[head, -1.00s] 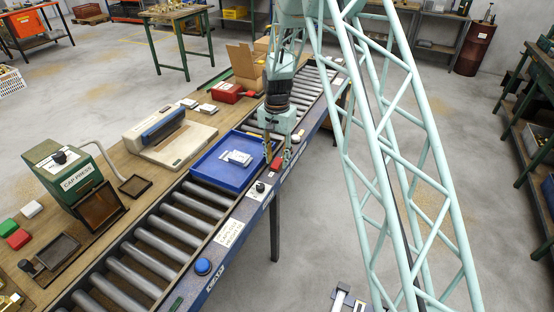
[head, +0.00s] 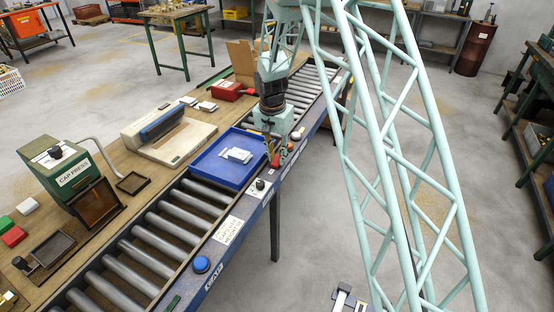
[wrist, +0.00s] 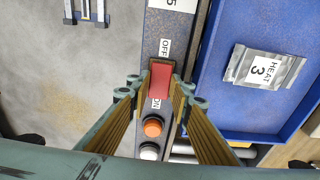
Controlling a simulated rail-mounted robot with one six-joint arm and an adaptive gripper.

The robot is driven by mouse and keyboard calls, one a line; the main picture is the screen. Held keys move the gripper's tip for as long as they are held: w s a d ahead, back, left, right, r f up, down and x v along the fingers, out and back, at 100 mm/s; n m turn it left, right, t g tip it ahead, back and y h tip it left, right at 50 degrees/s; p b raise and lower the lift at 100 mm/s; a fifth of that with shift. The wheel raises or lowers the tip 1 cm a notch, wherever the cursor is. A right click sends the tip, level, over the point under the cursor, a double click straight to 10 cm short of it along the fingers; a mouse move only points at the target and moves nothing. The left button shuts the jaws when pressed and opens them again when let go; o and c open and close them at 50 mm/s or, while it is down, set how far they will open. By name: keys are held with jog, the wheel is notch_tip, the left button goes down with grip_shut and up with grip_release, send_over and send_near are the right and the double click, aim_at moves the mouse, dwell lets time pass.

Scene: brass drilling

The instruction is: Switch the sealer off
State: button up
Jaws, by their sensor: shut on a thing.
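A red switch lever (wrist: 160,84) sits on the rail panel between an OFF label (wrist: 165,48) and an ON label (wrist: 157,103) in the wrist view. My gripper (wrist: 159,88) is shut on this lever, one finger on each side. In the head view my gripper (head: 276,155) reaches down to the rail beside the blue tray. I cannot tell clearly which way the lever is set. A cream machine with a blue bar, seemingly the sealer (head: 178,147), stands on the bench to the left.
An orange button (wrist: 152,127) and a white button (wrist: 149,151) sit close below the lever. A blue button (head: 201,264) is nearer.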

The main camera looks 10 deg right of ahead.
jog(key=shift+s+t+b, duration=0.15)
jog(key=shift+t+b, duration=0.15)
jog(key=shift+b, duration=0.45)
jog(key=o, duration=0.8)
jog(key=shift+o, duration=0.2)
jog(key=shift+r+p, duration=0.1)
jog(key=shift+p, duration=1.35)
jog(key=shift+w+d+g+y+p, duration=0.15)
jog(key=shift+w+g+y+p, duration=0.1)
jog(key=shift+g+y+p, duration=0.4)
